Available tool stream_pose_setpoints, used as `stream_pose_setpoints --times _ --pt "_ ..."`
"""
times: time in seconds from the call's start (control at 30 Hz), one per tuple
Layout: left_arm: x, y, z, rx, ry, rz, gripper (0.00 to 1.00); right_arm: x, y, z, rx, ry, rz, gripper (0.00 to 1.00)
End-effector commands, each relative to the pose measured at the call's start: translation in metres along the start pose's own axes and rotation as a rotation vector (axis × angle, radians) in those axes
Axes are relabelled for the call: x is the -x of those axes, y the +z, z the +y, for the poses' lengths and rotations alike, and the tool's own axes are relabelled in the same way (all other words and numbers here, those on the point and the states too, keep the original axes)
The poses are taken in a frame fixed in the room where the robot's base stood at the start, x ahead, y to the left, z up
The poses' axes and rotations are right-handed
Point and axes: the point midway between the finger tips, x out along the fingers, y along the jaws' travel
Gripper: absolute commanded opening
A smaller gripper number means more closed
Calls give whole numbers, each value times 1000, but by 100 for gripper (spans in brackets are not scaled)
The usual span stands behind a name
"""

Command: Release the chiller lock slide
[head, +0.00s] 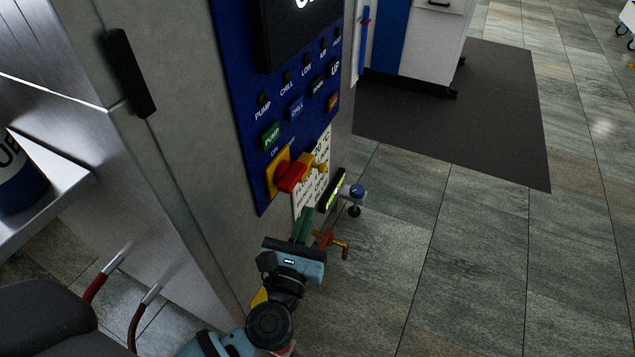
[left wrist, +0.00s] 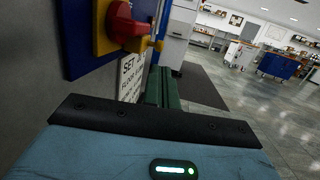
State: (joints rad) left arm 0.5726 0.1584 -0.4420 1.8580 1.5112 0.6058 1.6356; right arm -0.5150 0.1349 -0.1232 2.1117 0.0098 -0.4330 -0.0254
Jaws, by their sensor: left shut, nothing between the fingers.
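A red rotary switch (head: 291,177) on a yellow plate (head: 279,160) sits at the lower edge of the blue control panel (head: 240,95). A small yellow piece (head: 309,163) lies just right of the red switch and looks like the lock slide. In the left wrist view the red switch (left wrist: 124,24) and the yellow piece (left wrist: 157,45) are at upper left. My left gripper (head: 304,222) is below the switch, in front of the printed white label (head: 312,182). Its green fingers (left wrist: 161,88) are shut and empty, apart from the yellow piece in the picture. My right gripper is not in view.
The grey cabinet (head: 185,110) is left. Tiled floor to the right is open.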

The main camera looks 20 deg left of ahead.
Motion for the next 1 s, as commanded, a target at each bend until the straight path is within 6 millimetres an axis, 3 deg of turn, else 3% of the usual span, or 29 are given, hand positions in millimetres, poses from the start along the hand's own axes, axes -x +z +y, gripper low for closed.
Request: stream_pose_setpoints --times 0.2,0.4,0.63,1.0 --pt "-42 0 0 -1 -1 -2 0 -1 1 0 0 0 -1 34" --pt "-70 0 0 0 -1 -1 0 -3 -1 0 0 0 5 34" --pt "-84 -1 0 0 -1 1 0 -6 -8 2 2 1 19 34" --pt "-86 0 0 0 0 1 0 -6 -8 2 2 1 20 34"
